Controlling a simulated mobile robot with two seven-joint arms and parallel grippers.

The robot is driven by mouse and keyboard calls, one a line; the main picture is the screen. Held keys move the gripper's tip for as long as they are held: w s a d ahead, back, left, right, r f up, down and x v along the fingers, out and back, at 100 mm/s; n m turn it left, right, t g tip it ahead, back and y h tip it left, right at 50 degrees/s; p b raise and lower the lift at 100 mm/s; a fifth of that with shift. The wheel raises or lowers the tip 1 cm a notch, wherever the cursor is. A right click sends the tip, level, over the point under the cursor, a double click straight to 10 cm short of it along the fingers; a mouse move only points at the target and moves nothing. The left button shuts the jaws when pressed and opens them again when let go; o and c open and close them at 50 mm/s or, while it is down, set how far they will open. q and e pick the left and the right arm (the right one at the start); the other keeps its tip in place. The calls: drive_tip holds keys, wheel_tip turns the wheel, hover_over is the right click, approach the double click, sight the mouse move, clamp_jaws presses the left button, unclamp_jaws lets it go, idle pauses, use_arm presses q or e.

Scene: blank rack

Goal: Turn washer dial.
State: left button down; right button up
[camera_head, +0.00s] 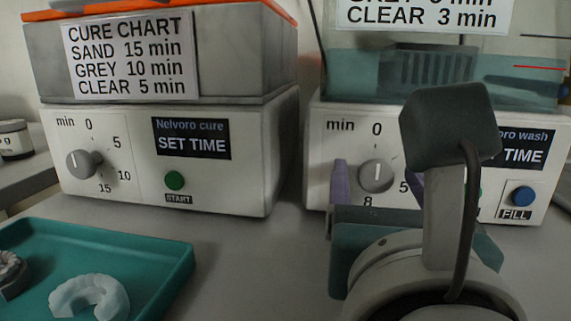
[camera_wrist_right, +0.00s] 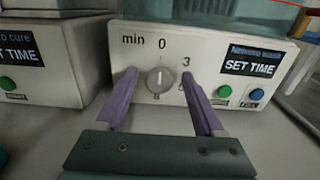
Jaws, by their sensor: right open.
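The washer dial (camera_head: 376,175) is a round grey knob on the white front of the wash unit (camera_head: 330,150) at the right. It also shows in the right wrist view (camera_wrist_right: 160,79). Its white pointer line stands upright, towards the 0. My right gripper (camera_head: 378,172) is open, with one purple finger on each side of the dial. In the right wrist view the fingers (camera_wrist_right: 159,74) show gaps to the knob on both sides. The gripper's far finger is partly hidden by my wrist in the head view. My left gripper is not in view.
A cure unit (camera_head: 240,185) with its own dial (camera_head: 84,163) and green start button (camera_head: 174,180) stands at the left. A blue fill button (camera_head: 522,196) is right of the washer dial. A teal tray (camera_head: 170,262) with pale dental models lies front left. Bench between is clear.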

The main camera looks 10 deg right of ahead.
idle(0.3)
drive_tip(key=shift+s+a, duration=0.1)
drive_tip(key=shift+c, duration=0.5)
clamp_jaws()
